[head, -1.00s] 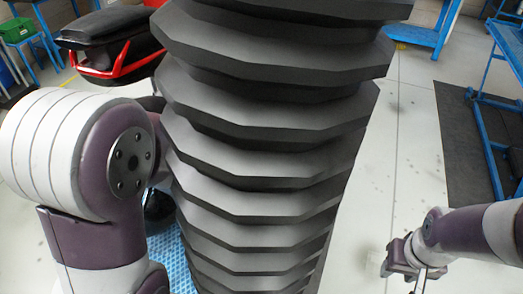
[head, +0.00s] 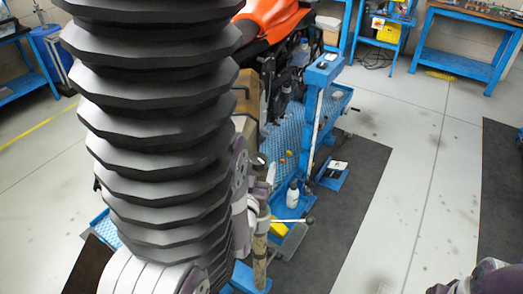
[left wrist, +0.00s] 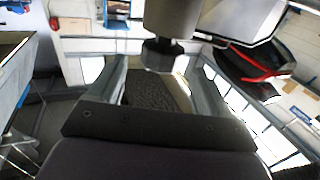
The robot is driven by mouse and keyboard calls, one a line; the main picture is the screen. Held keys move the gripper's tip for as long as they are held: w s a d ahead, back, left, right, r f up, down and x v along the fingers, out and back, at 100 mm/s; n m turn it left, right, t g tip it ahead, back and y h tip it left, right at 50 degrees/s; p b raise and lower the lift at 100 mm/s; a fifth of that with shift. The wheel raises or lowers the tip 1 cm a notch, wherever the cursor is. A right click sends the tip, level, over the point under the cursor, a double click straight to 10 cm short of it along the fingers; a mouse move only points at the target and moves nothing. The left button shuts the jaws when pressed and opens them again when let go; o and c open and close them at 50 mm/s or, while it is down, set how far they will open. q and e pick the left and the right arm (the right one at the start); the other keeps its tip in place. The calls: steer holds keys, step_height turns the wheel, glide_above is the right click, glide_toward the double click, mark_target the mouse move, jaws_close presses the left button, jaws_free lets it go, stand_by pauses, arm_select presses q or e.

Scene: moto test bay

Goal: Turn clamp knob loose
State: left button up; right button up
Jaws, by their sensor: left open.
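In the left wrist view a dark faceted knob (left wrist: 160,55) sits under a thick grey cylinder (left wrist: 172,18). My left gripper (left wrist: 158,72) is open, with one finger on each side of the knob. I cannot tell whether either finger touches it. In the head view the left gripper (head: 263,188) is small and partly hidden behind my dark ribbed column, beside the blue lift. The knob is not clear in the head view. Part of my right arm shows at the bottom right of the head view, but its gripper is not seen.
An orange motorcycle (head: 275,20) stands on a blue lift platform (head: 285,140) with a blue post (head: 318,95). A white bottle (head: 292,195) stands near the platform's front. Blue benches (head: 465,60) line the back. The grey floor to the right is clear.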

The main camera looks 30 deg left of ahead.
mark_target(260, 154)
arm_select(q)
steer(key=p+x, duration=0.1)
steer(key=x, duration=0.5)
steer(key=shift+a, duration=0.1)
steer(key=shift+w, duration=0.1)
steer(key=c, duration=1)
